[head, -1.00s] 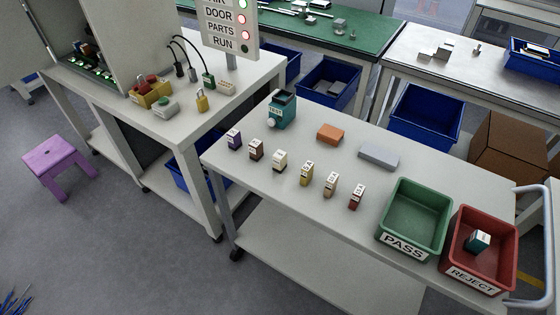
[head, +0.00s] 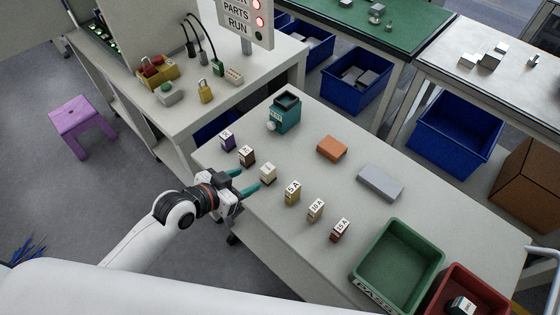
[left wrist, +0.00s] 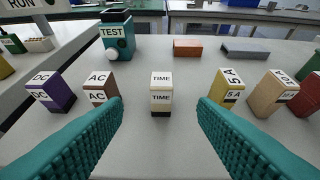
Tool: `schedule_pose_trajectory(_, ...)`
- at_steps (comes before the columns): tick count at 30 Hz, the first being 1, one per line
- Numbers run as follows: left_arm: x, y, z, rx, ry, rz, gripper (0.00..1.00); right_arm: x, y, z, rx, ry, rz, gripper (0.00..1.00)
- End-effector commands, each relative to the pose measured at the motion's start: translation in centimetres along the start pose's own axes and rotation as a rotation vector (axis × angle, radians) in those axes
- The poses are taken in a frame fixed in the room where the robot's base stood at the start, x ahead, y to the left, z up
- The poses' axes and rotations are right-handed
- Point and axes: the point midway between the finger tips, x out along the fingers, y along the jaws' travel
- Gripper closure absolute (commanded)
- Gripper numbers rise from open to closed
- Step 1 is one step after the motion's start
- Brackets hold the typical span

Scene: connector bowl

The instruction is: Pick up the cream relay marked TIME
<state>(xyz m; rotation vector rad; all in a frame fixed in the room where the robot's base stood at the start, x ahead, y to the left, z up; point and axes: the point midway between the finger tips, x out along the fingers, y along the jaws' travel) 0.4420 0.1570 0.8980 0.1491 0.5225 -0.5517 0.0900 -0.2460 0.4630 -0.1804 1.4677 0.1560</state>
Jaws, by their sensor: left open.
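The cream relay marked TIME (left wrist: 160,94) stands upright on the table, centred between my open left fingers in the left wrist view. In the head view the cream relay (head: 268,174) is third in a row of relays. My left gripper (head: 248,181) is open and empty, its teal fingers at the table's near edge, just short of the relay. In the left wrist view its fingers (left wrist: 160,125) flank the relay from the near side without touching it. My right gripper does not show.
The brown AC relay (left wrist: 101,86) and yellow 5A relay (left wrist: 226,87) stand close on either side. A purple DC relay (head: 227,140) is farther left. The teal TEST device (head: 285,112), orange block (head: 331,148) and grey block (head: 380,182) lie behind. A green bin (head: 400,262) stands right.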

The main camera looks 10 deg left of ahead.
Motion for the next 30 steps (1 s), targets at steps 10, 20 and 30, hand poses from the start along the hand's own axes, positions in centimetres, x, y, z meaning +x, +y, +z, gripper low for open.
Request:
schedule_pose_trajectory(10, 4.2, -0.4, 1.7, 0.01, -0.034, -0.018, 0.47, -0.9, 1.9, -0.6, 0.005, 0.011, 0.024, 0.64)
schedule_pose_trajectory(20, 7.2, -0.4, 1.4, 0.01, -0.032, -0.017, 0.47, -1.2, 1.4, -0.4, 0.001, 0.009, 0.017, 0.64)
schedule_pose_trajectory(30, 11.4, -0.2, 0.7, 0.012, -0.032, -0.016, 0.47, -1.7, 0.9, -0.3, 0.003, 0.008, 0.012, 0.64)
